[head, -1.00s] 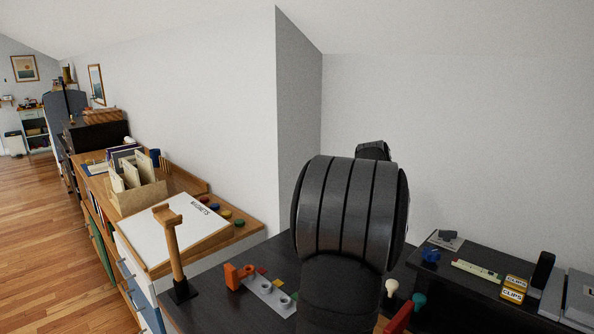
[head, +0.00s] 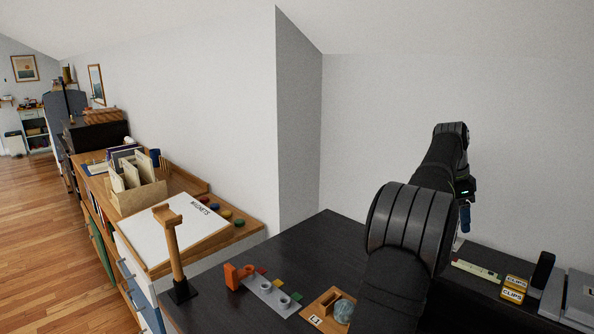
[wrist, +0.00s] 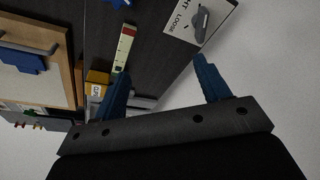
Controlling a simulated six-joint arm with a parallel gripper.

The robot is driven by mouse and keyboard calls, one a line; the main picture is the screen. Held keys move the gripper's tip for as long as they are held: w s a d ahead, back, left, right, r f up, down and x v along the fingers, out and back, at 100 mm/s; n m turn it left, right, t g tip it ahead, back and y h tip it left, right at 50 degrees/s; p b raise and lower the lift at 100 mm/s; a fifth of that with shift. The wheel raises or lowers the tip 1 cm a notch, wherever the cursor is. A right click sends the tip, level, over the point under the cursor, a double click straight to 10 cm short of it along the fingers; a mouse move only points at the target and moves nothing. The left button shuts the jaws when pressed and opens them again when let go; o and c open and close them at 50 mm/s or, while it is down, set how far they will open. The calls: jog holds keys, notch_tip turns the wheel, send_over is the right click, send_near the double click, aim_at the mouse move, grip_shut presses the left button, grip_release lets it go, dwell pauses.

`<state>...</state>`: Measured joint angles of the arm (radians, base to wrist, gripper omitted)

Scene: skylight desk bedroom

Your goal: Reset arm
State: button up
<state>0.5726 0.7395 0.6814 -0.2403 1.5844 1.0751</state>
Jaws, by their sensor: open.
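My gripper (wrist: 158,88) shows in the wrist view with its two blue fingers spread wide apart and nothing between them. In the head view my arm stands over the right part of the dark desk (head: 325,240). The gripper end is mostly hidden there behind my arm, with a blue finger (head: 465,217) showing at the right. Below and beyond the fingers, the wrist view shows the desk surface and a pale wall.
A metal strip with pegs (head: 270,294) and a wooden L1 block with a round glassy thing (head: 342,311) lie on the desk. A wooden stand (head: 170,245) rises at its left edge. The desk's back middle is clear.

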jog(key=s+d+r+n, duration=0.1)
jog(key=s+d, duration=0.1)
jog(key=d, duration=0.8)
jog(key=shift+s+r, duration=0.15)
jog(key=shift+r, duration=0.05)
jog(key=o, duration=0.7)
jog(key=w+a+r+n+t, duration=0.2)
jog(key=a+r+n, duration=0.25)
jog(key=a, duration=0.25)
jog(key=w+a+r+n+t, duration=0.1)
jog(key=w+a+r+n, duration=0.15)
jog(key=a+n, duration=0.3)
jog(key=shift+m, duration=0.4)
jog(key=x, duration=0.9)
jog(key=shift+s+a+f, duration=0.15)
jog(key=shift+a+f, duration=0.1)
jog(key=v, duration=1)
jog(key=shift+s, duration=0.15)
